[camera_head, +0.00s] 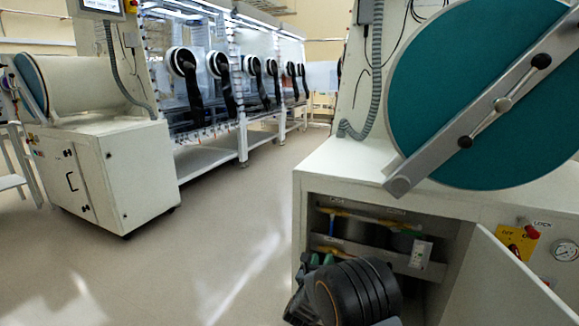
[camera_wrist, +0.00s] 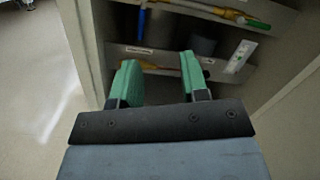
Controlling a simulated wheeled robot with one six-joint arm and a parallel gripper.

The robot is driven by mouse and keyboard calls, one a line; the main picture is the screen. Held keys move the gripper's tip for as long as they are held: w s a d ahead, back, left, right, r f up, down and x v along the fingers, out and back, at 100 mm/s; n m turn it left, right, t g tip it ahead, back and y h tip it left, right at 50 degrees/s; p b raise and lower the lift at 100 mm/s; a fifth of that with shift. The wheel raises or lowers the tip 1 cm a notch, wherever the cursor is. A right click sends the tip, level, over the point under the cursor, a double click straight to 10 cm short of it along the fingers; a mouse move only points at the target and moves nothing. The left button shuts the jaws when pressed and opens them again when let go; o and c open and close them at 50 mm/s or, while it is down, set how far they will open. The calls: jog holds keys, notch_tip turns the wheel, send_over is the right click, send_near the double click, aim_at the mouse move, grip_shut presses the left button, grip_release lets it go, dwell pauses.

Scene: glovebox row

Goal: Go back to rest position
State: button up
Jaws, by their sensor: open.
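My gripper (camera_wrist: 160,80) shows in the wrist view with its two green fingers apart and nothing between them. It points toward the inside of an open cabinet (camera_head: 310,215) under the teal round door. In the head view my dark arm is at the bottom, in front of the cabinet opening, and hides most of the gripper.
The cabinet door (camera_head: 515,285) stands open at the right. A large teal round door (camera_head: 470,90) with a metal bar hangs above. A white cabinet (camera_head: 110,175) and a row of gloveboxes (camera_head: 225,85) stand at left and back. The floor (camera_head: 215,240) between is clear.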

jog(key=s+r+n+g+y+p, duration=0.35)
jog(key=r+n+p, duration=0.6)
jog(key=r, duration=0.35)
jog(key=s+r+n+g+y+p, duration=0.25)
jog(key=r+n+y+p, duration=0.25)
jog(key=r+n+p, duration=0.6)
jog(key=s+d+r+n+g+p, duration=0.3)
jog(key=s+r+n+p, duration=0.3)
jog(key=s, duration=0.6)
jog(key=s+d+r+n+g+p, duration=0.3)
jog(key=s+r+n+g+p, duration=0.2)
jog(key=s+r+n, duration=0.5)
jog(key=s, duration=0.3)
jog(key=shift+p, duration=0.4)
jog(key=shift+r, duration=0.1)
